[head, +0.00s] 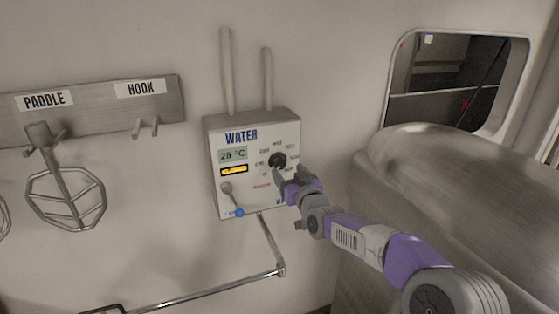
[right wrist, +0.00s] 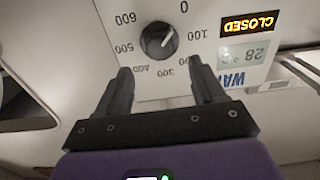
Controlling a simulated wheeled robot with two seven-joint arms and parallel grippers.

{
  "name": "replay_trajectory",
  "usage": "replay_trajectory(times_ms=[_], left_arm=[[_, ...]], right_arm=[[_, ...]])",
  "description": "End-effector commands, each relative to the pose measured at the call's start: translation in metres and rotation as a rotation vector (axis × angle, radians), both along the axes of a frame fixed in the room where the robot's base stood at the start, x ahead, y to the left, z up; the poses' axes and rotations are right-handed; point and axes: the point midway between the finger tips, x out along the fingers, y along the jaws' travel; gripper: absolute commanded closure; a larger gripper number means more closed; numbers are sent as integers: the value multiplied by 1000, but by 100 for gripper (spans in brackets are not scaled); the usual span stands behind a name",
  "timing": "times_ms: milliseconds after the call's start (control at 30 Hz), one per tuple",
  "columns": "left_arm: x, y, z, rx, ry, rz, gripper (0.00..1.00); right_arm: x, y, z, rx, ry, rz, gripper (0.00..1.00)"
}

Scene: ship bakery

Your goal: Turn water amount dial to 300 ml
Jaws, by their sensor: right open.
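The water amount dial (right wrist: 159,40) is a round black knob on the face of the white WATER box (head: 212,145); it also shows in the head view (head: 278,160). Numbers from 0 to 600 ring it and appear upside down in the right wrist view. A pale mark on the knob seems to point between 0 and 100. My right gripper (right wrist: 161,70) is open and empty. Its two dark fingers point at the panel, with the knob between and just beyond the tips. Contact is not visible. In the head view the right gripper (head: 288,180) partly covers the dial's lower markings. My left gripper is out of view.
The box has a 28 °C display (head: 232,154), a lit CLOSED sign (head: 234,170) and a lever (head: 232,198) at lower left. A pipe (head: 271,245) runs below. A paddle (head: 65,198) hangs left. A large grey cover (head: 460,180) stands right.

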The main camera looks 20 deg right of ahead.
Motion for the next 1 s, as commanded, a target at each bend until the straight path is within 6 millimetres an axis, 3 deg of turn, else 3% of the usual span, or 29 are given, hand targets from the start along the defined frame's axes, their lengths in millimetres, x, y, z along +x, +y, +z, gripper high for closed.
replay_trajectory(times_ms=[333, 767, 1000], left_arm=[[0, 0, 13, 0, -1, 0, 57], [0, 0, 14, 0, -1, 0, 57], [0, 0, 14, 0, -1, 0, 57]], right_arm=[[49, -2, 0, 3, 3, 2, 31], [59, -2, -2, 3, 4, 1, 31], [58, -3, -2, 3, 4, 1, 67]])
